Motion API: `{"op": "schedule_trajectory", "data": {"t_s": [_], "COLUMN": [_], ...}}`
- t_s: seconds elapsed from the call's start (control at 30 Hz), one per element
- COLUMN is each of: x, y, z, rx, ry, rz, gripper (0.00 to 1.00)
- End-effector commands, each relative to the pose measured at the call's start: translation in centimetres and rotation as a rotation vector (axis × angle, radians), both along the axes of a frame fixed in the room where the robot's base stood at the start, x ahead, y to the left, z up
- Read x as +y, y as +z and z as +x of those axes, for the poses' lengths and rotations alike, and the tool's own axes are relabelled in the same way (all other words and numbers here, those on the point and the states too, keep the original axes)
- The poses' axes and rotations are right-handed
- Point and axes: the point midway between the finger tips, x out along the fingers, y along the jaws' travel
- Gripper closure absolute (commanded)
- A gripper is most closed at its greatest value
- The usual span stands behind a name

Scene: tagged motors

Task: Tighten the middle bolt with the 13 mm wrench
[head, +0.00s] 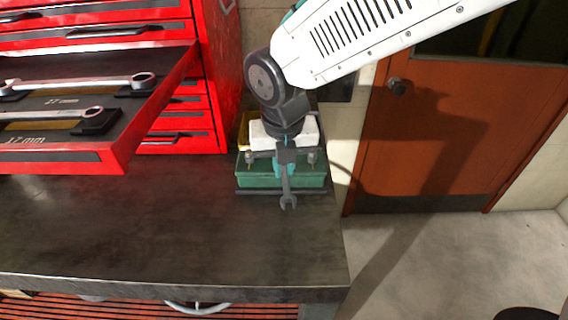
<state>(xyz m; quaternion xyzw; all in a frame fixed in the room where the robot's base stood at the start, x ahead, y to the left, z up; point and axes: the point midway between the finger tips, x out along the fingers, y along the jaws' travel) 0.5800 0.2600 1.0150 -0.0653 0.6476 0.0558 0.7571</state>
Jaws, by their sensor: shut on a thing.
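My gripper (284,168) points down over the green motor block (252,180) at the right end of the workbench. It is shut on a grey wrench (288,201), whose open end sticks out toward the front of the block. The size mark on this wrench cannot be read. A bolt (250,158) shows to the left of the gripper and another bolt (311,158) to its right. The middle of the row is hidden by my gripper, so I cannot tell whether the wrench touches a bolt there.
A red tool cabinet (219,75) stands at the back left. Its open drawer holds a wrench (80,84) and another (50,115) beside a 17 mm label. The dark workbench (170,225) is clear in front. An orange door (440,130) is at the right.

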Motion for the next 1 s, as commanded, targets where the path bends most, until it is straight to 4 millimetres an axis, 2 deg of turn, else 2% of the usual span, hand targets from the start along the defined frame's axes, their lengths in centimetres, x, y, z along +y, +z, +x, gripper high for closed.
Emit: {"op": "schedule_trajectory", "data": {"t_s": [0.43,0.87,1.0], "x": [1.3,1.5,1.9], "y": [0.1,0.1,0.1], "z": [0.0,0.0,0.1], "rx": [-0.001,-0.002,-0.002], "ry": [-0.177,-0.202,-0.259], "rz": [0.002,0.002,0.002], "gripper": [1.0,1.0,1.0]}}
